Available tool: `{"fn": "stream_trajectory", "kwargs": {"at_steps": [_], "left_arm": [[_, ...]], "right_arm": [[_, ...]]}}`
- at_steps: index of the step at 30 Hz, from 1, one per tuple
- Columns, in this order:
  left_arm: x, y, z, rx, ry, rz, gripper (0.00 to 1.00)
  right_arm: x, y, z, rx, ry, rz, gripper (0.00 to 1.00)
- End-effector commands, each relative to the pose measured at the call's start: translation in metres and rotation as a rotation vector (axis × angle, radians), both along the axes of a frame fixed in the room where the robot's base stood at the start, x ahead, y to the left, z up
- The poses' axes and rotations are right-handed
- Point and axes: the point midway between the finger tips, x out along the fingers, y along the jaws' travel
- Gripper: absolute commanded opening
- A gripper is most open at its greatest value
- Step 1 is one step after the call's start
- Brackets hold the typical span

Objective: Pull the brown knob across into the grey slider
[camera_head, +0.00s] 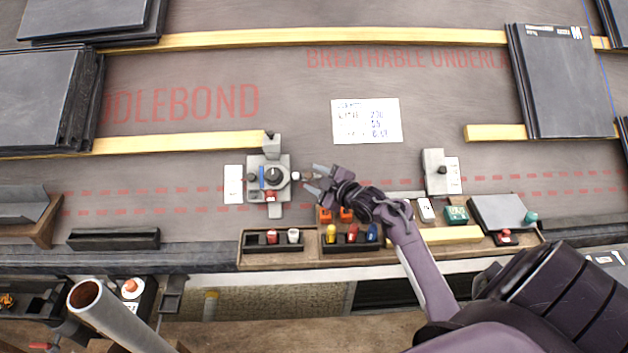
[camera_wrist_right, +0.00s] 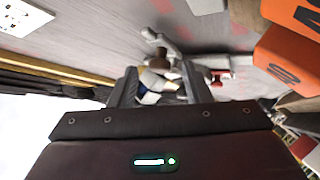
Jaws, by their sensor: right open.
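A grey device (camera_head: 268,190) lies on the roof underlay, with a dark round dial, a blue strip, a red part at its lower edge and a white end piece (camera_head: 296,176) on its right. A small brown knob (camera_head: 307,176) seems to sit just right of that white piece; it also shows in the right wrist view (camera_wrist_right: 160,67). I cannot tell which part is the grey slider. My right gripper (camera_head: 313,180) is open, its fingers pointing left at the device's right side. In the wrist view a pale piece (camera_wrist_right: 158,92) shows between the fingers; contact is unclear. My left gripper is out of view.
A wooden tray (camera_head: 250,256) with coloured pieces runs below the device. Orange blocks (camera_head: 326,215) stand close under my right gripper. A second grey plate (camera_head: 434,160) lies to the right. A paper note (camera_head: 366,121) lies above, with bare underlay around it.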

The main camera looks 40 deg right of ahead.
Motion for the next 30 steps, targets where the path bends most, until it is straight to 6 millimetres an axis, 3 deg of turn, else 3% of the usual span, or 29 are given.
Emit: {"fn": "stream_trajectory", "kwargs": {"at_steps": [12,22,30], "left_arm": [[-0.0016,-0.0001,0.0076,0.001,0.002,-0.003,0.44],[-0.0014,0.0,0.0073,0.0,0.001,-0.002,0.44],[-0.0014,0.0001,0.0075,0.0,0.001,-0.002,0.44]], "right_arm": [[0.0093,0.0016,-0.0026,0.0,0.001,0.001,0.44],[0.0091,0.0013,-0.0025,0.0,0.001,0.0,0.02],[0.0083,0.0002,-0.0024,0.0,0.001,0.0,0.0]]}}
